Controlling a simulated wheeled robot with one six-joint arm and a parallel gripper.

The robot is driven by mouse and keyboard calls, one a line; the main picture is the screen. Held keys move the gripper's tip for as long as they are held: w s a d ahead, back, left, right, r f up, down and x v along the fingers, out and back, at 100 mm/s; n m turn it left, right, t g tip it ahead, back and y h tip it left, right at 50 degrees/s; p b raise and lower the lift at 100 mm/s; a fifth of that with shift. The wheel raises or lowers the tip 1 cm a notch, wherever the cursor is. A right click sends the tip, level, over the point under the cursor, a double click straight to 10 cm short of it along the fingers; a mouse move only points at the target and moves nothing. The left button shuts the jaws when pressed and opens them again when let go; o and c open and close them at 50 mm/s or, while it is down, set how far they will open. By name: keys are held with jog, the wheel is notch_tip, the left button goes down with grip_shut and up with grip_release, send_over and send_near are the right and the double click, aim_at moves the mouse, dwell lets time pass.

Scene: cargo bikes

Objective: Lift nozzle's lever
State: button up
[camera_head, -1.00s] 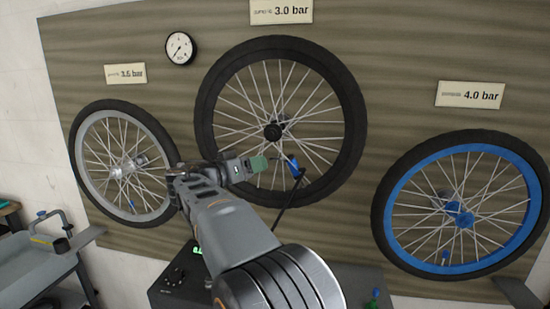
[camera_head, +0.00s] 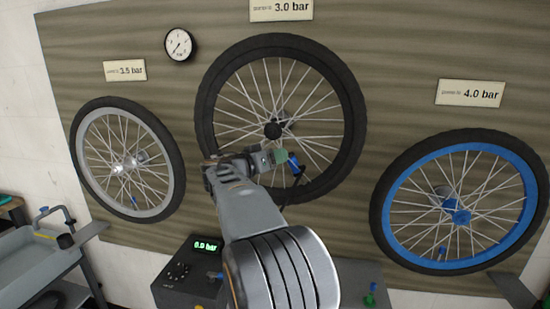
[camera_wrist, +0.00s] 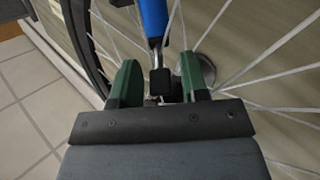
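The nozzle is at the lower right of the middle wheel (camera_head: 357,130), with a blue part (camera_head: 293,161) and a dark hose showing in the head view. In the wrist view its blue part (camera_wrist: 153,18) points up from a small black block (camera_wrist: 160,82); I cannot tell which part is the lever. My gripper (camera_head: 281,156) is right beside the nozzle. In the wrist view its green fingers (camera_wrist: 160,74) stand apart on both sides of the black block, with visible gaps. The nozzle's lower end is partly hidden by the gripper's body.
Wheel spokes lie close behind the fingers. A grey-rimmed wheel (camera_head: 178,180) hangs left and a blue-rimmed wheel (camera_head: 378,210) right on the board. A pump box (camera_head: 178,288) with a display reading 0.0 bar stands below. A gauge (camera_head: 179,45) hangs above.

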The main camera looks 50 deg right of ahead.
grip_shut()
jog(key=shift+r+g+y+b, duration=0.1)
jog(key=shift+g+y+b, duration=0.2)
jog(key=shift+y+b, duration=0.15)
jog(key=shift+o, duration=0.7)
grip_release()
jog(key=w+a+r+b, duration=0.1)
jog(key=w+a+b, duration=0.1)
jog(key=a, duration=1.1)
jog(key=shift+a+b, duration=0.25)
jog(key=shift+b, duration=0.1)
